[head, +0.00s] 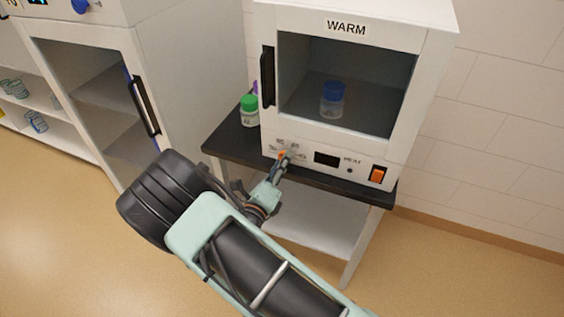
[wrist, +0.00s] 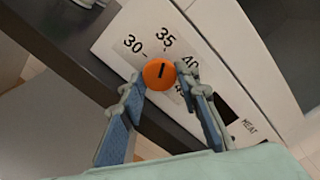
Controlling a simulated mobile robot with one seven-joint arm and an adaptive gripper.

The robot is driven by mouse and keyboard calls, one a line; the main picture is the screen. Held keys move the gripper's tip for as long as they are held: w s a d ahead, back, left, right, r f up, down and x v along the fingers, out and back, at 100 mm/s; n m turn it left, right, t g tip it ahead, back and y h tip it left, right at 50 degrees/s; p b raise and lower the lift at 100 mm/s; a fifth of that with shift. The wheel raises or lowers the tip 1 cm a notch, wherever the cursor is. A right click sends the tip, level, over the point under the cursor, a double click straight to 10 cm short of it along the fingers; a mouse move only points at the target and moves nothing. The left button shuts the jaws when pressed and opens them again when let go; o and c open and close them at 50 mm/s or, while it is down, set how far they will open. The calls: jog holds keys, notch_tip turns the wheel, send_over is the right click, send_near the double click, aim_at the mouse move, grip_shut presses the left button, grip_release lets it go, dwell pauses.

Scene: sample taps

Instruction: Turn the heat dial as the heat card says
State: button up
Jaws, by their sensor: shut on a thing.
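The orange heat dial (head: 282,155) sits low on the front panel of the white cabinet marked WARM (head: 427,95). In the wrist view the dial (wrist: 158,73) has a short black mark, pointing roughly toward 35 on the scale (wrist: 128,46); 30, 35 and 40 are readable, and further figures are partly hidden by a finger. My gripper (head: 281,163) is at the dial, and in the wrist view its fingers (wrist: 160,78) are closed on either side of it. I cannot make out a heat card in either view.
An orange switch (head: 378,175) and a dark display (head: 327,160) are right of the dial. A green-capped jar (head: 249,110) stands left of the cabinet on the dark bench top (head: 228,143). A blue-capped jar (head: 332,98) is inside. Another white cabinet (head: 190,85) stands at left.

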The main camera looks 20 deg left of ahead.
jog(key=shift+f, duration=0.1)
jog(key=o, duration=1.1)
jog(key=shift+s, duration=0.15)
jog(key=s+a, duration=0.1)
jog(key=s, duration=1)
jog(key=shift+s, duration=0.4)
